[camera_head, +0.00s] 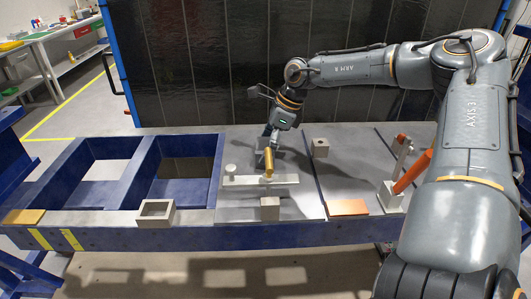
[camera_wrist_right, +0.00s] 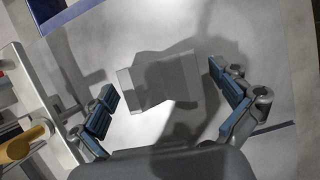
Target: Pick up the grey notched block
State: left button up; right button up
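The grey notched block (camera_wrist_right: 160,82) lies on the grey plate in the right wrist view, with a stepped outline and its shadow beside it. My right gripper (camera_wrist_right: 170,103) is open, with one blue-padded finger on each side of the block and visible gaps to both. In the head view my right gripper (camera_head: 266,152) points down over the plate, behind the light bar, and the block is largely hidden there by the gripper. My left gripper is in neither view.
A light bar (camera_head: 282,180) with a brass-coloured handle (camera_head: 269,162) stands close in front of the gripper. Grey blocks (camera_head: 320,148) (camera_head: 270,208) stand nearby. A hollow box (camera_head: 156,214) sits left, an orange plate (camera_head: 347,207) and an orange cylinder (camera_head: 411,172) right.

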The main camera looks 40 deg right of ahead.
jog(key=c, duration=1.4)
jog(key=shift+c, duration=0.4)
jog(key=shift+r, duration=0.1)
